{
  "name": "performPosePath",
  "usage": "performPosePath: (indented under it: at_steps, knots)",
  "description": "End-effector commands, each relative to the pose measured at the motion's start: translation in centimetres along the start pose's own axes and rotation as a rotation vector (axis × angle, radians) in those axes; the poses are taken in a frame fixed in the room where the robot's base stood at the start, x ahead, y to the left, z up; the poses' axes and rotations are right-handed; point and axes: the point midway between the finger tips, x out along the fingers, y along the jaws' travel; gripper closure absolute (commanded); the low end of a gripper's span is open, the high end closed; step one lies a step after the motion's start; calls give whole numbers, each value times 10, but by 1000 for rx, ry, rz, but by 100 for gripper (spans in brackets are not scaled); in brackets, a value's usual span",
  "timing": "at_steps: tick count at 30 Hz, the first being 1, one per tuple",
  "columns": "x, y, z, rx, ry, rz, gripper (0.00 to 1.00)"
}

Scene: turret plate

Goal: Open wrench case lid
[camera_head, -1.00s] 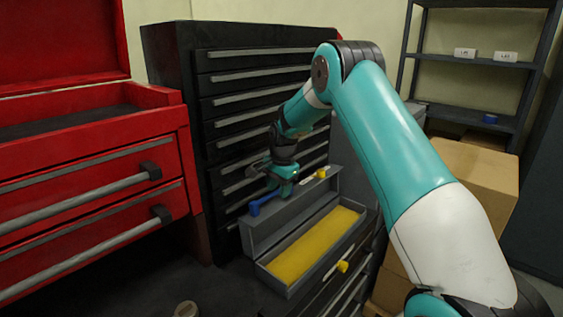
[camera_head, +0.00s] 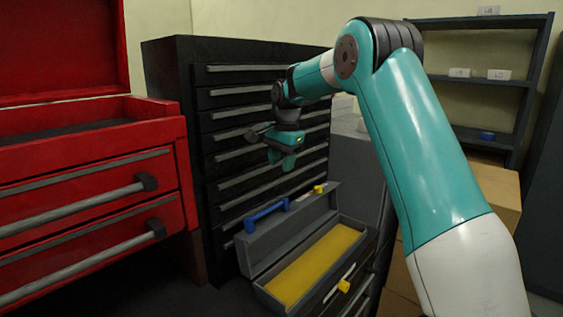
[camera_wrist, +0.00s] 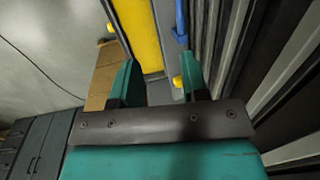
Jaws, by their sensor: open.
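The wrench case is a grey box with a yellow-lined inside (camera_head: 318,262), and it stands in front of the black drawer cabinet. Its grey lid (camera_head: 288,230) is swung up and back on the cabinet side. A blue handle (camera_head: 266,215) and a yellow latch piece (camera_head: 319,189) sit on the lid's upper edge. A yellow knob (camera_head: 344,286) shows on the case front. My gripper (camera_head: 284,160) is open and empty above the lid, apart from it. In the wrist view, the yellow lining (camera_wrist: 140,30) and blue handle (camera_wrist: 180,22) lie beyond the fingers.
A black drawer cabinet (camera_head: 265,125) with long grey handles stands close behind my gripper. A red tool chest (camera_head: 85,190) with protruding handles is at the left. Cardboard boxes (camera_head: 490,190) and a dark shelf (camera_head: 475,80) are at the right.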

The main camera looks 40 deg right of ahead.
Motion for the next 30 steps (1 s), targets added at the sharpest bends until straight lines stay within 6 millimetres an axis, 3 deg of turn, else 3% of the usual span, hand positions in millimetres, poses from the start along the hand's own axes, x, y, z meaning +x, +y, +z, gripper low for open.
performPosePath:
  at_steps: [9, 14, 20, 30]
  knots:
    - [2, 21, -5, 1, 3, -241, 58]
    - [6, 20, -3, 1, -3, -293, 58]
    - [40, 9, -3, 0, -4, -288, 58]
    - [114, -13, -2, -1, -4, -287, 58]
